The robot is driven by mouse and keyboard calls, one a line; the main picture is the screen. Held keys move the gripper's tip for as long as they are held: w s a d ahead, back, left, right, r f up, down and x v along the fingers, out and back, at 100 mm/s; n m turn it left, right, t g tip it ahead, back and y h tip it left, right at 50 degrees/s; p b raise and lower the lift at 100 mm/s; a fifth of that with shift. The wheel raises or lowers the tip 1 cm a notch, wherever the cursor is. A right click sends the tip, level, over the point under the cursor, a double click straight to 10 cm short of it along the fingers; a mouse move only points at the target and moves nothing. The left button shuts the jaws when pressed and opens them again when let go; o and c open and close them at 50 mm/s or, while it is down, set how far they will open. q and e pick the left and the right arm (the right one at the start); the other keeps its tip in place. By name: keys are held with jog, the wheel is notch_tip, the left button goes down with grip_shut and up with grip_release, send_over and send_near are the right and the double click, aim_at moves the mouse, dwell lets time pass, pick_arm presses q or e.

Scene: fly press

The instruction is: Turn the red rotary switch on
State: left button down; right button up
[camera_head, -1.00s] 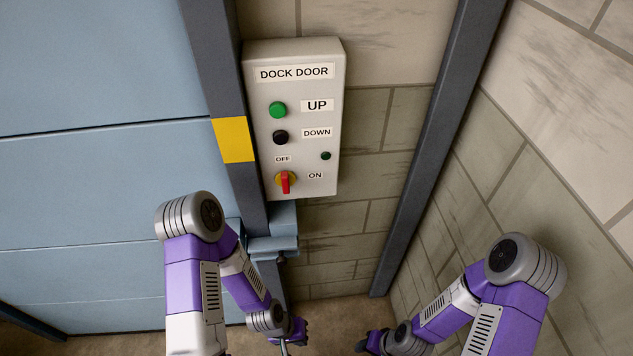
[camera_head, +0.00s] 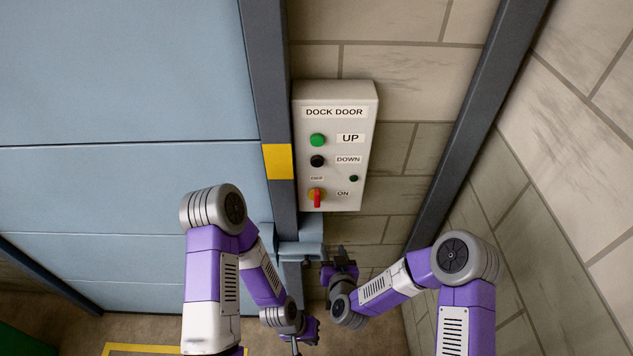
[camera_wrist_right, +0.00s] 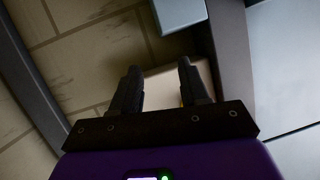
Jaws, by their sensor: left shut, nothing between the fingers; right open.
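My right gripper (camera_head: 340,262) is below the box in the head view, apart from the switch. In the right wrist view its two fingers (camera_wrist_right: 157,75) are spread and empty. Part of the pale box shows behind them there. My left gripper (camera_head: 306,335) is lower down, shut and empty, its fingertips hard to make out.
The box also carries a green UP button (camera_head: 317,140), a black DOWN button (camera_head: 318,161) and a small dark green lamp (camera_head: 354,178). A grey door post (camera_head: 268,80) stands left of the box. A block wall (camera_head: 575,185) is on the right.

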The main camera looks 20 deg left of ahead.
aim_at(317, 198)
jog(key=a+r+t+p, duration=0.3)
jog(key=a+r+t, duration=0.2)
jog(key=r, duration=0.8)
pick_arm(q)
notch_tip(317, 198, up, 6)
jog(key=p, duration=0.1)
pick_arm(e)
jog(key=shift+h, duration=0.3)
jog(key=shift+f+x, duration=0.15)
jog(key=shift+x, duration=1.85)
jog(key=shift+f+x, duration=0.15)
jog(key=shift+x, duration=1.9)
jog(key=shift+d, duration=0.15)
grip_shut()
